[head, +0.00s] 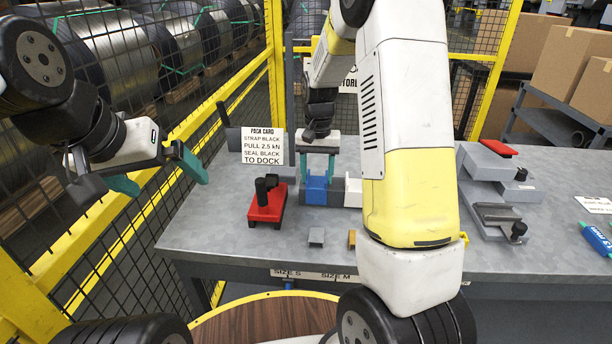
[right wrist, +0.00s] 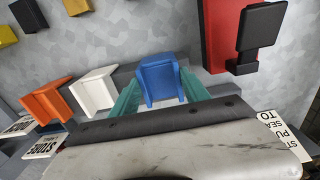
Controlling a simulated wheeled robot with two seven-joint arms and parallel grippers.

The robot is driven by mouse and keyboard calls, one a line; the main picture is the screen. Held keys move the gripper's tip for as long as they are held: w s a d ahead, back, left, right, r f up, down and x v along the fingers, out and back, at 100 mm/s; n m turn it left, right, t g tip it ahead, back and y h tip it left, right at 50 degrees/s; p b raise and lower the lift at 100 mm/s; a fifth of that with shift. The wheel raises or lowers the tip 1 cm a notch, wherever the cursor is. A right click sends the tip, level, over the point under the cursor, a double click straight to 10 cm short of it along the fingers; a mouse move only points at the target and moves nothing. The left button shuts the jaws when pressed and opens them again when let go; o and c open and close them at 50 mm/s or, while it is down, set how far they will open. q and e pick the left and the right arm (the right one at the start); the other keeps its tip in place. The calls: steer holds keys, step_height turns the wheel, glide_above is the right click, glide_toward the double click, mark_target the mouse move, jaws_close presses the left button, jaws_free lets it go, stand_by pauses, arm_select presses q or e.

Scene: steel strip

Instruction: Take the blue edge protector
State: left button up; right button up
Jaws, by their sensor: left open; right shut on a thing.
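The blue edge protector (head: 317,190) is at the grey rack on the bench, and it also shows in the right wrist view (right wrist: 160,82). My right gripper (head: 318,172) points down from above, with its teal fingers on either side of the protector, shut on it. In the right wrist view the fingers (right wrist: 160,98) touch both sides of the protector. I cannot tell whether it is clear of the rack. My left gripper (head: 158,178) is open and empty, left of the bench by the yellow fence.
A white protector (right wrist: 94,91) and an orange one (right wrist: 48,98) stand beside the blue one. A red tool (head: 268,204) and a card sign (head: 263,146) are to its left. Grey devices (head: 497,205) stand right.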

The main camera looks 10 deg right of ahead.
mark_target(317, 184)
steer(key=shift+r, duration=3.45)
